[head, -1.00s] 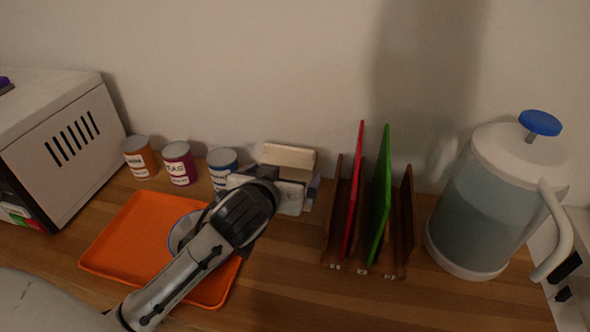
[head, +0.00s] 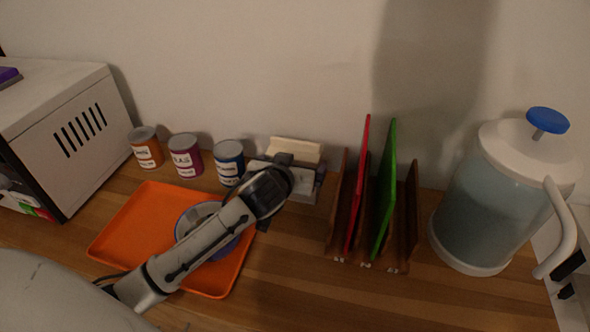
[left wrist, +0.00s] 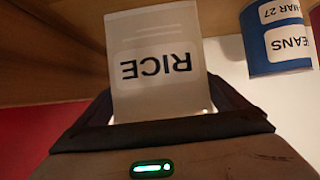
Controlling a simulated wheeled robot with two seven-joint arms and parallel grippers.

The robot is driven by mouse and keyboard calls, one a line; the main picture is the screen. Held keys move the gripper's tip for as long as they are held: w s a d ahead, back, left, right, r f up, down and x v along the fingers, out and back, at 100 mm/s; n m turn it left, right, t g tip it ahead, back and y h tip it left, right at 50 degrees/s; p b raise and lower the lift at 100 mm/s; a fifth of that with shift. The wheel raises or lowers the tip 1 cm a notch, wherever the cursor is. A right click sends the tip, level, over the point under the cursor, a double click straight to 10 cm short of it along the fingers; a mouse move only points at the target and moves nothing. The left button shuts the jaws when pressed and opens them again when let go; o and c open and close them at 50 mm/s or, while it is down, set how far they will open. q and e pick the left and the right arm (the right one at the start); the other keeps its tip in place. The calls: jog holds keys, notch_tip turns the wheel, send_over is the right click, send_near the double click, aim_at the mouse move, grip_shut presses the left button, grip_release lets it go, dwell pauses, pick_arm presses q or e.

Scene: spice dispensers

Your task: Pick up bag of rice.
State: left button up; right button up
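The bag of rice (left wrist: 155,50) is a pale, flat-faced packet marked RICE, upside down in the left wrist view. In the head view its cream top (head: 295,150) shows against the back wall, with its lower part largely hidden by my left arm. My left gripper (head: 278,172) is at the bag. In the left wrist view the dark fingers of my left gripper (left wrist: 162,112) are spread wide, one on each side of the bag. I cannot tell whether they touch its sides. My right gripper is in neither view.
A blue-labelled can (head: 229,162), a purple can (head: 186,156) and an orange can (head: 145,147) stand left of the bag. An orange tray (head: 125,232) with a bowl (head: 190,220) lies in front. A wooden rack (head: 335,205) stands close right, then a large jug (head: 475,210).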

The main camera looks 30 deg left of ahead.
pick_arm(q)
jog(key=c, duration=1.1)
jog(key=shift+w+r, duration=0.1)
jog(key=shift+r, duration=0.15)
